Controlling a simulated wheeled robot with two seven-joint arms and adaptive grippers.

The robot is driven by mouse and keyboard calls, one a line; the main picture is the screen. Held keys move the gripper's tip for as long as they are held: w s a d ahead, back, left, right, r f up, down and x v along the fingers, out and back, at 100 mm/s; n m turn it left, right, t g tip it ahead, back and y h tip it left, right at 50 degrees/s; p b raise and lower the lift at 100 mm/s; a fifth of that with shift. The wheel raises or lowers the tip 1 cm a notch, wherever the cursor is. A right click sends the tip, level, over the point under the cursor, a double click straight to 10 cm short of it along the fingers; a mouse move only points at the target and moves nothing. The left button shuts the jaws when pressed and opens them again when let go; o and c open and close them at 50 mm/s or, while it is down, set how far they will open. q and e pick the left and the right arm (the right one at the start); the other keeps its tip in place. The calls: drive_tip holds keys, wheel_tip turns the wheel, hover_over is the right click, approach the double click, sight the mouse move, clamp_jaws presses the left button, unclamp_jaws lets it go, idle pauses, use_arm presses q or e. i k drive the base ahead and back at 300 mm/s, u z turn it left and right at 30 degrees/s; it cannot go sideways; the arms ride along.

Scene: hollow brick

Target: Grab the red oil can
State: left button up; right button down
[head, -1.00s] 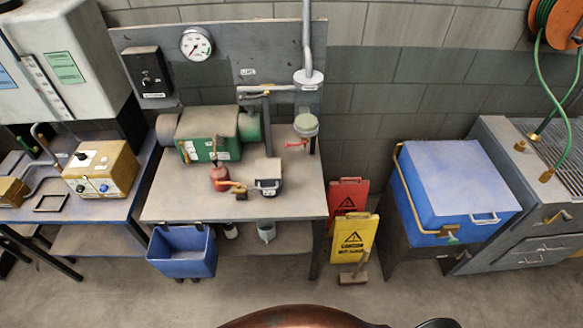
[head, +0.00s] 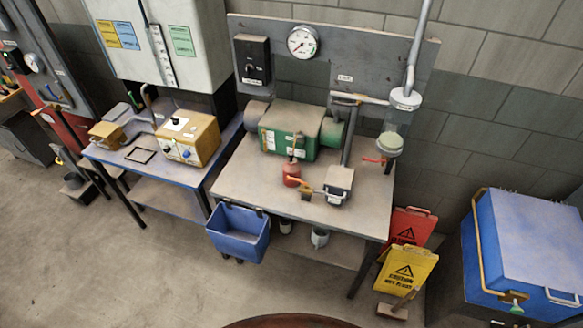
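The red oil can (head: 291,175) stands upright on the grey workbench (head: 240,181), near the middle of its top. It is small and round-bodied, with a thin spout rising from it. It sits in front of a green machine (head: 289,131) and to the left of a small dark grey device with a white top (head: 338,182). A small orange-yellow item (head: 302,188) lies close by on its right and partly overlaps it in this view. Neither of my grippers is in the head view.
A blue bin (head: 238,236) hangs on the bench's front edge. Yellow (head: 406,270) and red (head: 411,226) caution signs stand right of the bench, near a blue chest (head: 530,240). A lower table (head: 172,168) with a yellow box is at left. The floor in front is clear at left.

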sight(292, 169)
drive_tip(key=z, duration=0.25)
drive_tip(key=k, duration=0.4)
drive_tip(key=u, duration=1.2)
drive_tip(key=i, duration=1)
drive_tip(key=z, duration=0.5)
